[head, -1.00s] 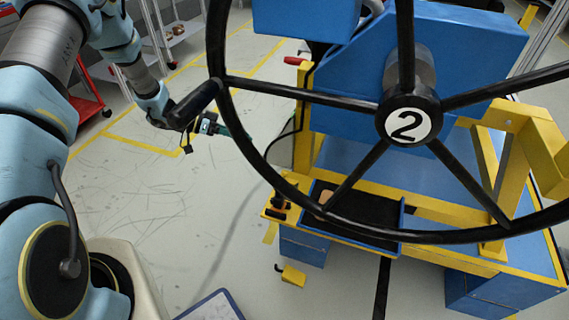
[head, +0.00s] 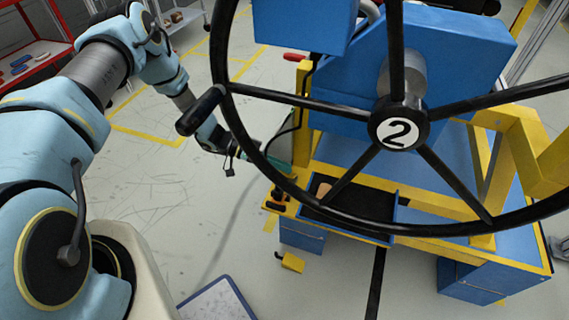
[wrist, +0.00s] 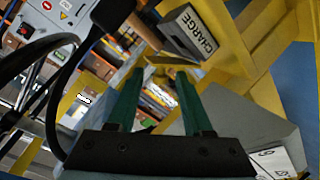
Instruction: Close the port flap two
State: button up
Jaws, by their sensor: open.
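My gripper (wrist: 155,78) is open in the wrist view, its two green fingers apart with nothing between them. Ahead of the fingers is a grey plate lettered CHARGE (wrist: 192,34), tilted and set among yellow frame parts. I cannot tell whether this plate is port flap two or how far any flap stands open. In the head view my gripper (head: 272,166) is beside the yellow post at the left of the blue dashboard module (head: 440,60), partly behind the steering wheel rim. No flap can be made out clearly there.
A grey control box (wrist: 45,22) is at the upper left of the wrist view. Open floor lies left.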

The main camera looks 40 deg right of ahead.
jog(key=shift+s+d+f, duration=0.15)
jog(key=shift+s+d, duration=0.1)
jog(key=shift+s, duration=0.05)
jog(key=shift+c, duration=0.2)
grip_shut()
dwell(0.3)
